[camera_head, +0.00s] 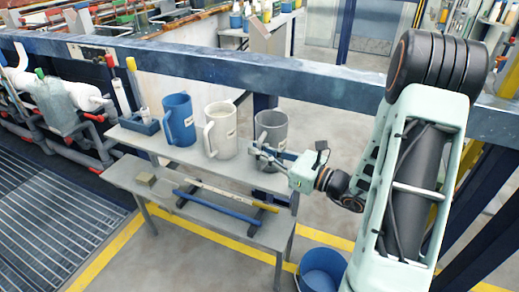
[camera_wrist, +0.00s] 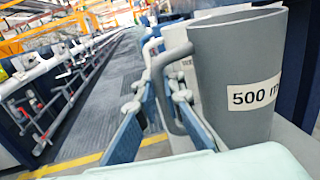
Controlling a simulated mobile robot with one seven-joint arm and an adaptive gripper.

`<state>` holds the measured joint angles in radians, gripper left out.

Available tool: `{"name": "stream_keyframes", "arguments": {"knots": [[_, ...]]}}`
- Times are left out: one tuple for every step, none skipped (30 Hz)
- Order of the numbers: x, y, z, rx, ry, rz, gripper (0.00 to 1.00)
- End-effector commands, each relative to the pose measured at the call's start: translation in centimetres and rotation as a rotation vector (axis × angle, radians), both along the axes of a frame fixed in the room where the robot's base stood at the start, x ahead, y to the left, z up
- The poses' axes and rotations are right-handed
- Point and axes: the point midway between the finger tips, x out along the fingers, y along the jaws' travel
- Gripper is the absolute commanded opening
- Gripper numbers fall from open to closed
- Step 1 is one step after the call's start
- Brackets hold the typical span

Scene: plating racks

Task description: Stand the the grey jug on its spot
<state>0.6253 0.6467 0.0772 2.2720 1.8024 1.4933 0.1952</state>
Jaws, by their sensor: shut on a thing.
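The grey jug (camera_head: 272,127) is upright at the right end of the upper shelf (camera_head: 188,150), to the right of a white jug. In the wrist view the jug (camera_wrist: 235,75) fills the right side, with a label reading "500 m" and the rest cut off. My gripper (camera_head: 260,152) is at the jug's front left. In the wrist view my gripper (camera_wrist: 165,95) has its blue fingers closed around the jug's handle (camera_wrist: 163,92). The jug's base is hidden, so I cannot tell whether it touches the shelf. No marked spot is clearly visible.
The white jug (camera_head: 221,130) and a blue jug (camera_head: 179,119) stand to the left on the same shelf, near a small blue tray (camera_head: 141,123). A lower shelf holds rods; a blue bucket (camera_head: 322,268) is on the floor.

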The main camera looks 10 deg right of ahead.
Motion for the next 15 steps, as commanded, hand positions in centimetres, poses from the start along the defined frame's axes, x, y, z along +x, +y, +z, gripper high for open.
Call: {"name": "stream_keyframes", "arguments": {"knots": [[0.01,0.0,0.09,0.0,-0.001,0.0,0.0],[0.01,0.0,0.1,0.0,-0.001,0.0,0.0],[0.01,0.0,0.1,0.0,-0.001,0.0,0.0],[0.01,0.0,0.1,0.0,-0.001,0.0,0.0],[0.01,0.0,0.09,0.0,-0.001,0.0,0.0],[0.01,0.01,0.08,0.0,-0.001,0.0,0.0],[0.01,0.01,0.05,0.0,-0.001,0.0,0.0],[0.01,0.01,0.02,0.0,-0.001,0.0,0.0],[0.01,0.01,-0.03,0.0,-0.001,0.0,0.0],[0.01,0.01,-0.08,0.0,-0.001,0.0,0.0],[0.01,0.01,-0.14,0.0,-0.001,0.0,0.0],[0.01,0.0,-0.22,0.001,-0.001,0.0,0.0],[0.0,0.01,-0.29,0.001,-0.001,0.0,0.0],[0.0,0.01,-0.36,0.001,-0.001,0.0,0.0],[0.01,0.0,-0.44,0.001,-0.001,0.0,0.0]]}}
